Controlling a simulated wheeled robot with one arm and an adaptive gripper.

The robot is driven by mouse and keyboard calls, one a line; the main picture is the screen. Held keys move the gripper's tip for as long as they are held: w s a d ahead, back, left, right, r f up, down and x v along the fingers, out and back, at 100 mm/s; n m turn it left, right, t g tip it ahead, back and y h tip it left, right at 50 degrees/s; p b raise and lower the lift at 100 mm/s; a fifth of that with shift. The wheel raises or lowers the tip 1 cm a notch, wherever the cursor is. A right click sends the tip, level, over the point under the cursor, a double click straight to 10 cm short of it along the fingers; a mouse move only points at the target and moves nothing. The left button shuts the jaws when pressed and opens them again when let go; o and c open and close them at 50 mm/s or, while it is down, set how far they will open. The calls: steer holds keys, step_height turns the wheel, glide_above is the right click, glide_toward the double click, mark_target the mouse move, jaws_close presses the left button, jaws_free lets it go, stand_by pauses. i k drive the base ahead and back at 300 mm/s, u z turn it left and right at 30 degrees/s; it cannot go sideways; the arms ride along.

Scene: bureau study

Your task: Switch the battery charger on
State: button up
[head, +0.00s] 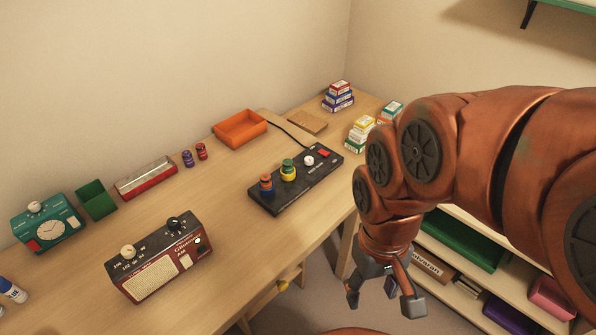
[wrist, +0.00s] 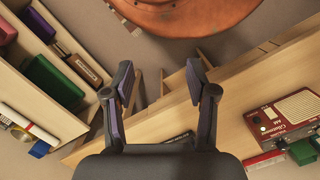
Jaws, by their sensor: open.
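The black device that looks like the battery charger (head: 264,203) lies on the desk in the head view, with a cable at its far end. A red switch (head: 323,153) and a white knob (head: 309,160) sit at its far right end. I cannot tell the switch's position. My gripper (head: 383,300) is open and empty, pointing down beyond the desk's front edge, apart from the charger. In the wrist view my gripper (wrist: 160,80) shows both fingers spread, with nothing between them.
Small boxes (head: 339,97) are stacked at the back. A shelf (head: 480,232) stands right.

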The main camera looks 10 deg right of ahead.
mark_target(322, 151)
steer(key=z, duration=1)
steer(key=i, duration=0.5)
steer(key=u, duration=2.1)
